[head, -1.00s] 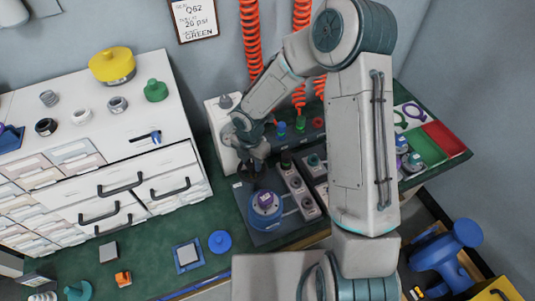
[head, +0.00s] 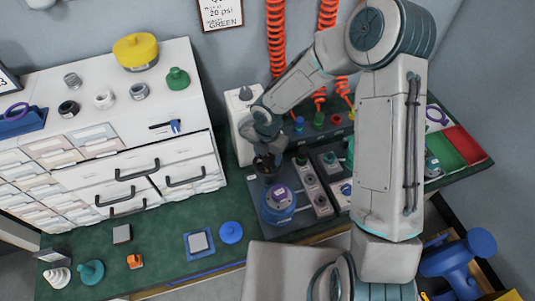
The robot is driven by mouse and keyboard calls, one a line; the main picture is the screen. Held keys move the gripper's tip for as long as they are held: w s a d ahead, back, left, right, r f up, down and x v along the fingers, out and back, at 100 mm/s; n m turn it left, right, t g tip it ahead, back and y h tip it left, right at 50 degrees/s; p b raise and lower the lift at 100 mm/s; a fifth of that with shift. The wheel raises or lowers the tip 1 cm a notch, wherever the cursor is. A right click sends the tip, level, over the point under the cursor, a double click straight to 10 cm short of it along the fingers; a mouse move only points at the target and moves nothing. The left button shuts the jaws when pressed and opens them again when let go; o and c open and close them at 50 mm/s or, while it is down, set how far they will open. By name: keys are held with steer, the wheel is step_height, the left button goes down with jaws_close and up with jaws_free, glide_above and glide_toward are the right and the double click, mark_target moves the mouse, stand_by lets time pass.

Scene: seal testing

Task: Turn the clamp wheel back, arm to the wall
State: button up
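My gripper (head: 266,160) points down at the back left corner of a dark test plate (head: 292,226). A small dark part shows right under its fingers. It may be the clamp wheel, but it is mostly hidden by my gripper, and I cannot tell whether they touch or whether the fingers are closed. A round blue fixture with a purple piece on top (head: 279,200) sits on the plate, just in front and to the right of my gripper. No clamp arm can be made out clearly.
A white drawer cabinet (head: 205,147) stands left of my gripper, and a white box (head: 240,120) close behind it. Grey socket strips (head: 318,201) lie right of the blue fixture. Orange coiled hoses (head: 276,40) hang behind. A blue-framed square (head: 199,243) and blue knob (head: 231,232) lie front left.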

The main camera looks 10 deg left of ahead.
mark_target(268, 156)
steer(key=shift+r, duration=0.1)
step_height(268, 156, up, 14)
steer(key=p, duration=0.1)
stand_by(0.4)
stand_by(0.5)
steer(key=s+d+r+m+t+h, duration=0.1)
steer(key=s+d+r+m, duration=0.25)
steer(key=d+m, duration=0.35)
steer(key=s+d+r+m+h, duration=0.1)
steer(key=s+d+r+m, duration=0.1)
steer(key=d+r+m, duration=0.4)
steer(key=s+d+r+m+t+y, duration=0.1)
steer(key=s+d+m, duration=0.3)
steer(key=m, duration=0.5)
steer(key=s+d+r+m+t+y, duration=0.1)
steer(key=s+d+r+m, duration=0.2)
steer(key=s+m, duration=0.4)
steer(key=shift+d+r+m, duration=0.35)
steer(key=shift+r+m, duration=0.05)
steer(key=shift+m, duration=0.7)
